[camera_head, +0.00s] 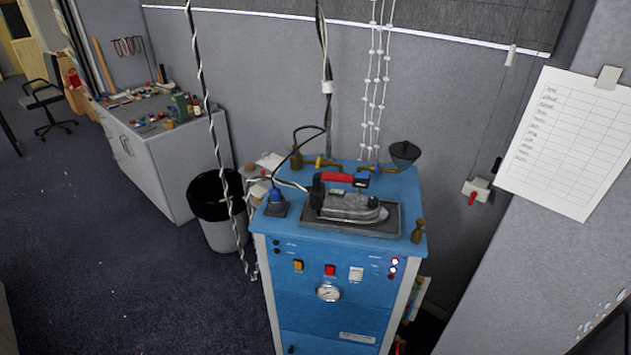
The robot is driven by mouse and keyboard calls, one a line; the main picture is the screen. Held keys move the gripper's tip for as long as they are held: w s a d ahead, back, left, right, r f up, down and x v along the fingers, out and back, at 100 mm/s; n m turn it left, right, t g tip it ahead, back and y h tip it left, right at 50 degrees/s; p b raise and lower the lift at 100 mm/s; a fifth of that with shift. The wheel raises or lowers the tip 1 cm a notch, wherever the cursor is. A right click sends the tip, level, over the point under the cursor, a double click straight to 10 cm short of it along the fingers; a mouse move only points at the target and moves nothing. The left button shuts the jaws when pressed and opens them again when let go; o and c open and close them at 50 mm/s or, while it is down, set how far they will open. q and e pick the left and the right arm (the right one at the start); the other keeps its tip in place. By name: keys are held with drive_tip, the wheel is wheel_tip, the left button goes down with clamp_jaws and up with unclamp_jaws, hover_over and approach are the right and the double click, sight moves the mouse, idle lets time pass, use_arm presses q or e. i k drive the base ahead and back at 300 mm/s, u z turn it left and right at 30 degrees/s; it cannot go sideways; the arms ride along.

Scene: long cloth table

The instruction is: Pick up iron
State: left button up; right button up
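A metal steam iron (350,207) with a red and black handle rests on a dark rectangular pad (392,224). Its pointed end is toward the right. The pad lies on top of a blue cabinet (345,240) with buttons, a gauge and lit red lamps on its front. A dark cord rises from the iron area toward the hanging cables. Neither of my grippers shows in this view, and nothing is seen touching the iron.
A blue-topped fitting (276,203) stands left of the iron; brass valves and a dark funnel (404,153) stand behind. Twisted cables (205,95) hang in front of a bin (222,228). A cluttered grey cabinet (165,150) stands left. A wall with a paper (568,140) bounds the right.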

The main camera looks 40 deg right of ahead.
sight(338, 206)
drive_tip(key=i, duration=0.85)
drive_tip(key=z, duration=2.15)
